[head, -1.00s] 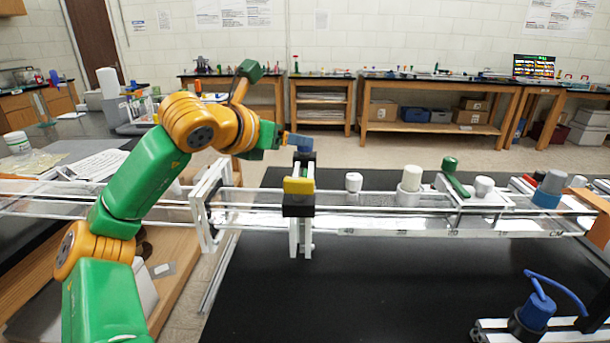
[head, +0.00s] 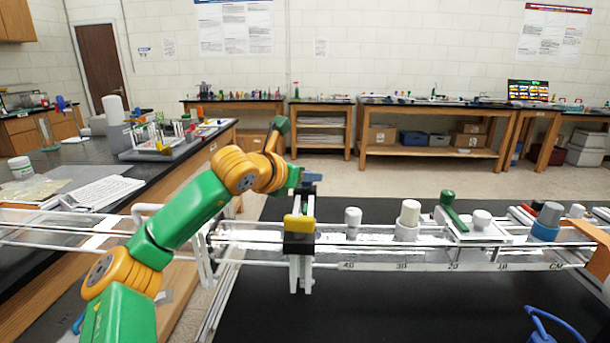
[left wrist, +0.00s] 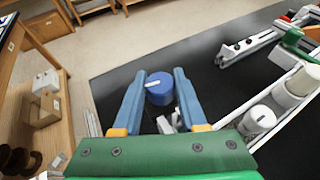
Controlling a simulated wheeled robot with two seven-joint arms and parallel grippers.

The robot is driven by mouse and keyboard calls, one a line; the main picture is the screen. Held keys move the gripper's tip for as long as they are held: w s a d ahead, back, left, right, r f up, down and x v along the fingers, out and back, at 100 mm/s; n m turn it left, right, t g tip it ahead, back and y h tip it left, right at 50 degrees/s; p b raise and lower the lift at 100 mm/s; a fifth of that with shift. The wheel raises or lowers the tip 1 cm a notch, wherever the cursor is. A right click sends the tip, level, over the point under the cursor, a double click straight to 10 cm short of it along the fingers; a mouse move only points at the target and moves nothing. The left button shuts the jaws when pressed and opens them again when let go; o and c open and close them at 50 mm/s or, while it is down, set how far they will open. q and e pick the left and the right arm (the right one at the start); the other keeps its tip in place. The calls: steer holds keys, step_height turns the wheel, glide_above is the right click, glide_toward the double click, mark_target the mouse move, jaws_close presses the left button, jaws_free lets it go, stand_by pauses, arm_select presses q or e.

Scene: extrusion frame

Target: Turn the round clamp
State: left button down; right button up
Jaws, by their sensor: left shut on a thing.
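The round clamp shows as a blue round knob (left wrist: 159,88) in the left wrist view, between the two blue fingers of my left gripper (left wrist: 160,74). The fingers are shut on its sides. In the head view my left gripper (head: 311,178) reaches in from the left to the top of a dark post on the long clear rail (head: 380,253). A yellow block (head: 299,224) sits on the post's black and white carrier below. In the head view the fingers partly hide the knob. My right gripper is in neither view.
Several knobs and holders stand along the rail to the right, among them a white one (head: 353,220), a cream one (head: 409,218) and a green lever (head: 452,210). The black tabletop (head: 400,305) in front is largely clear. A blue cable (head: 552,322) lies at lower right.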

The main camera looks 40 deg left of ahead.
arm_select(q)
steer(key=shift+m+h, duration=0.3)
steer(key=shift+a+r+m+h, duration=0.1)
steer(key=shift+m+h, duration=0.5)
steer(key=shift+h, duration=0.1)
steer(key=shift+r+m+t+h+p, duration=0.1)
steer(key=shift+m+t+h+p, duration=0.2)
steer(key=shift+m+h+p, duration=0.6)
steer(key=m+h+p, duration=0.2)
steer(key=p, duration=0.2)
steer(key=m+g+h+p, duration=0.1)
steer(key=m+h+p, duration=0.1)
steer(key=h+p, duration=0.1)
steer(key=shift+r+p, duration=0.2)
steer(key=shift+p, duration=0.45)
steer(key=shift+f+m+g+h+p, duration=0.2)
steer(key=shift+m+g+h+p, duration=0.35)
steer(key=shift+p, duration=0.2)
steer(key=shift+f, duration=0.15)
steer(key=shift+c, duration=2.3)
jaws_free()
